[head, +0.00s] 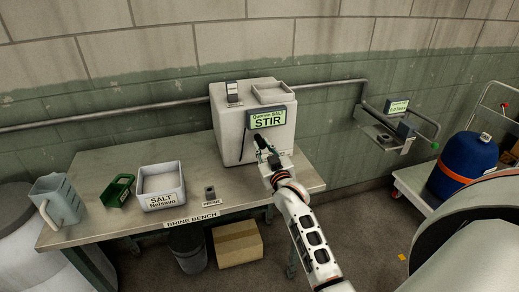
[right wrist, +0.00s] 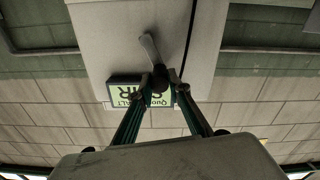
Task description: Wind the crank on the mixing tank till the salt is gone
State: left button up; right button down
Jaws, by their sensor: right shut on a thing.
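The mixing tank (head: 230,132) is a pale box on the right part of the bench, with a green display (head: 267,119) that reads STIR. My right gripper (head: 263,148) is at the tank's front, below the display. In the right wrist view, its fingertips (right wrist: 160,78) are closed together on the crank's dark grip. The crank's grey arm (right wrist: 151,48) runs up and slightly left from the grip. The salt inside the tank cannot be seen. My left gripper is not in view.
The bench (head: 130,213) also holds a salt tray (head: 162,201), a green scoop (head: 117,191), a grey jug (head: 59,202) and a small dark block (head: 210,192). A cardboard box (head: 238,243) and a bin (head: 188,248) stand below. A blue drum (head: 464,160) is on a cart at right.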

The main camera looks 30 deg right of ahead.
jog(key=shift+s+d+r+m, duration=0.15)
jog(key=shift+d+m, duration=0.4)
jog(key=shift+m, duration=0.55)
jog(key=shift+d, duration=0.1)
jog(key=c, duration=1.9)
grip_release()
jog(key=v, duration=1.2)
